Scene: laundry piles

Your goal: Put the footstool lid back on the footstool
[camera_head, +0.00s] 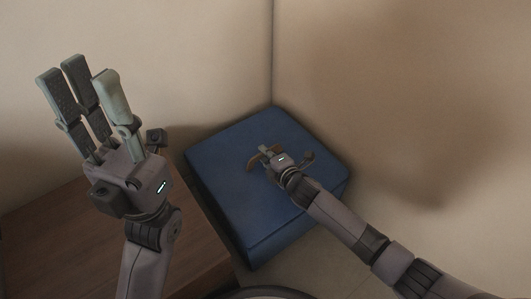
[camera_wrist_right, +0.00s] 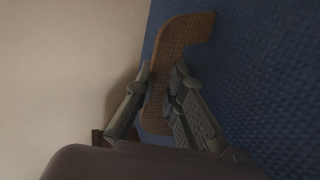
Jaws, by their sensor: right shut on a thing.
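The blue footstool lid (camera_head: 225,160) is a square, fabric-covered top in the corner. It also fills the right of the right wrist view (camera_wrist_right: 270,70). A brown strap handle (camera_wrist_right: 183,32) stands up from it. My right gripper (camera_head: 268,157) is over the middle of the lid, its fingers shut on either side of the handle. The blue footstool side (camera_head: 283,236) shows below the top; I cannot tell whether the lid rests fully on it. My left gripper (camera_head: 86,78) is open and empty, raised at the left, apart from the footstool.
Beige walls (camera_head: 400,90) meet in a corner close behind the footstool. A brown wooden surface (camera_head: 70,240) lies at the lower left, under my left arm, close beside the footstool. A strip of pale floor (camera_head: 310,265) shows in front.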

